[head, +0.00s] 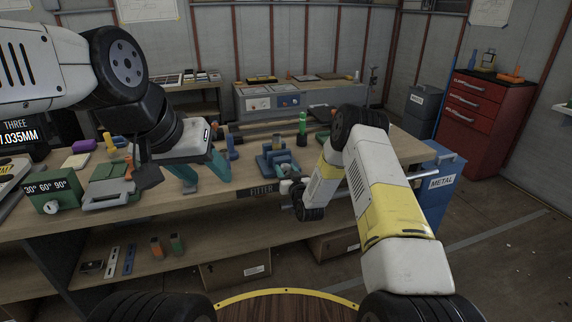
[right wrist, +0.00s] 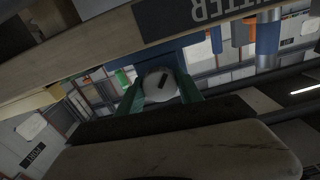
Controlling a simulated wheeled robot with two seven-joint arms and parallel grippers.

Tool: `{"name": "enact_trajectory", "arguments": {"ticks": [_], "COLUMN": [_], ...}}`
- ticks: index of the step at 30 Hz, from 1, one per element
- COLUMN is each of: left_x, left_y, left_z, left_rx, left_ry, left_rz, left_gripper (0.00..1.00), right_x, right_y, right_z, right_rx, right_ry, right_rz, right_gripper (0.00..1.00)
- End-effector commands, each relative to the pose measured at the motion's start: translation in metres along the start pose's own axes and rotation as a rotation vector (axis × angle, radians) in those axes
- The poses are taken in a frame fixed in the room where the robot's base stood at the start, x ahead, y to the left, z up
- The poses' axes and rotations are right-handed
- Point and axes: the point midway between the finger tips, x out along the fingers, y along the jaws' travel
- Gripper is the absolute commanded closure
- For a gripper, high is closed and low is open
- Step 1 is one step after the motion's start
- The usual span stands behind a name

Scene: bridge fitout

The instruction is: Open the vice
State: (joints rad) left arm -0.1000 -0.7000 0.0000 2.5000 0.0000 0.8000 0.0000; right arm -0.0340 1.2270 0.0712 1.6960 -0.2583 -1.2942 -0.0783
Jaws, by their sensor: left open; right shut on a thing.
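My right gripper (head: 292,188) is at this part, partly hidden by my own wrist in the head view. In the right wrist view, its green fingers (right wrist: 161,92) are shut on both sides of the pale round end (right wrist: 160,84), which has a dark slot. My left gripper (head: 200,174) is open and empty above the bench, left of the vice. The gap between the vice jaws is unclear.
The wooden workbench (head: 150,205) holds a green angle box (head: 52,200) at left and a bright green object (head: 302,124) behind the vice. A blue bin labelled METAL (head: 440,184) stands at the right bench end. A red drawer cabinet (head: 480,110) stands farther back.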

Motion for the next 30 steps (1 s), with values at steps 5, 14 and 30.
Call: {"name": "enact_trajectory", "arguments": {"ticks": [5,14,30], "left_x": [0.0,0.0,0.0], "left_y": [0.0,0.0,0.0], "left_z": [0.0,0.0,0.0], "left_rx": [0.0,0.0,0.0], "left_ry": [0.0,0.0,0.0], "left_rz": [0.0,0.0,0.0], "left_gripper": [0.5,0.5,0.5], "right_x": [-0.001,-0.002,-0.011], "right_y": [-0.001,-0.001,0.0], "right_z": [0.004,0.004,0.002], "right_rx": [-0.009,-0.009,-0.008], "right_ry": [-0.008,-0.009,-0.006], "right_rz": [-0.002,-0.002,0.0], "right_gripper": [0.98,0.55,0.35]}}
